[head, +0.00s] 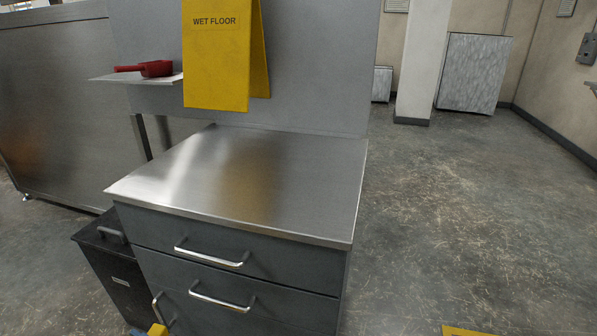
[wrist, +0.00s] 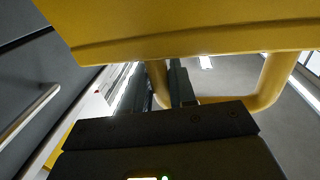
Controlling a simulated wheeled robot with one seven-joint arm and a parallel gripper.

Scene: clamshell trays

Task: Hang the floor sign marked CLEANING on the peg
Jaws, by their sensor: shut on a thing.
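In the wrist view my gripper (wrist: 163,88) is shut on the handle of a yellow floor sign (wrist: 190,32). The handle is a rounded yellow loop, and one side of it passes between the dark fingers. No lettering on this sign shows, so I cannot read whether it says CLEANING. In the head view another yellow sign (head: 220,60), marked WET FLOOR, hangs folded against the grey upright panel. Its top and any peg are outside the frame. My gripper is not visible in the head view.
A steel-topped drawer cabinet (head: 245,180) stands before the panel. A red scoop (head: 150,69) lies on a small shelf (head: 110,78) at left. A dark bin (head: 110,255) stands beside the cabinet. A yellow edge (head: 465,331) shows at bottom right. The floor at right is clear.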

